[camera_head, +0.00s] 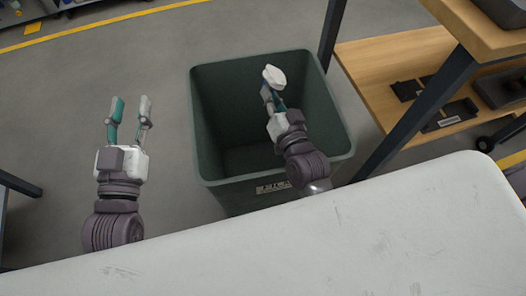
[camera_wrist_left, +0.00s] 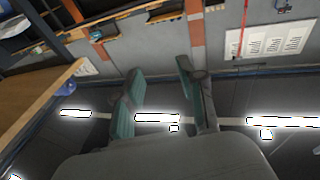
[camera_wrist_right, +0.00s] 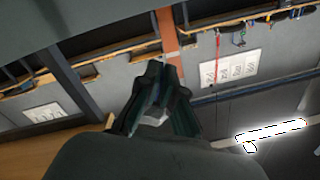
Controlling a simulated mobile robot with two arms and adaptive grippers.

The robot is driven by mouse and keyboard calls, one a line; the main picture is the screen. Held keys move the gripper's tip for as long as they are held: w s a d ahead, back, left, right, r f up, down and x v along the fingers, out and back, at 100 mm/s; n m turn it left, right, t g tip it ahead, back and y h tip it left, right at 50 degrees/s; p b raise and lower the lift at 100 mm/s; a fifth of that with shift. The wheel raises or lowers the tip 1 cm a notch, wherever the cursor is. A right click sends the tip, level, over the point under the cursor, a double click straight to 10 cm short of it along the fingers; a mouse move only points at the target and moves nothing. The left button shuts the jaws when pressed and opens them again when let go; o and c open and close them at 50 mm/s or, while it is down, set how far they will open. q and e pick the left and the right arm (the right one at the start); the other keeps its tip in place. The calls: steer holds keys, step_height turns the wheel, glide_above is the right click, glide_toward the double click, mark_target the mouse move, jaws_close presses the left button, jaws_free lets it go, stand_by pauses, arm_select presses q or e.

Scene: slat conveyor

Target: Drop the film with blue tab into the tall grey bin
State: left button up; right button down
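The tall grey bin (camera_head: 230,192), dark with a greenish tint, stands open in the middle of the head view. My right gripper (camera_head: 270,96) is over its opening, with its fingers close together on a small crumpled white piece, the film (camera_head: 274,76). The film sticks out past the fingertips. A bit of blue shows by the fingers, but I cannot tell if it is the tab. In the right wrist view a pale patch (camera_wrist_right: 155,117) shows between the nearly closed fingers. My left gripper (camera_head: 130,108) is open and empty, left of the bin; its parted fingers show in the left wrist view (camera_wrist_left: 158,95).
A pale scuffed surface (camera_head: 270,245) fills the front of the head view. A wooden shelf unit (camera_head: 375,65) with dark legs stands right of the bin, holding dark flat parts (camera_head: 448,115). Grey floor (camera_head: 100,65) with a yellow line lies clear to the left and behind.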

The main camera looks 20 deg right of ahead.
mark_target(271, 88)
arm_select(q)
step_height(271, 88, up, 6)
steer(key=s+t+h+b, duration=0.1)
steer(key=s+t, duration=0.1)
steer(key=t, duration=0.2)
steer(key=shift+s+d+r+t+h, duration=0.15)
steer(key=shift+s+r+t+h, duration=0.05)
steer(key=shift+s+t+h, duration=0.1)
arm_select(e)
steer(key=shift+f, duration=0.7)
steer(key=c, duration=1.2)
jaws_free()
steer(key=shift+c, duration=0.2)
arm_select(q)
steer(key=shift+r, duration=0.1)
